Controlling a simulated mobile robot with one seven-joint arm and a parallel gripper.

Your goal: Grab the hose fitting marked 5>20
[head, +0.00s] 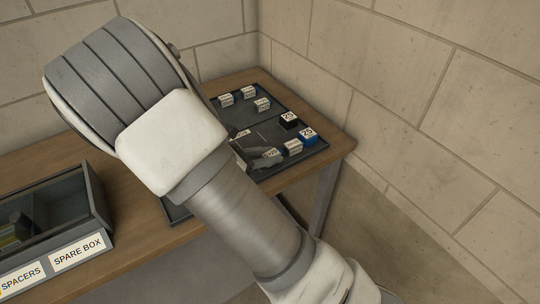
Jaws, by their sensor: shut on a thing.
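My gripper (264,160) shows only in part, low over the dark tray (320,150) on the wooden table, behind my arm. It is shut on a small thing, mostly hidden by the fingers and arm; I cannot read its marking. A pale label (270,153) shows right at the fingers. A small white-labelled fitting (293,147) sits just right of the gripper, with a blue fitting marked 20 (308,136) beyond it. A black fitting marked 20 (288,121) stands farther back. I cannot make out a 5>20 marking on any piece.
Several small white-labelled pieces (226,100) stand at the back of the tray. An open box (88,216) labelled SPACERS and SPARE BOX stands at the left. Block walls close in behind and to the right. The table's right edge (345,150) lies close to the tray.

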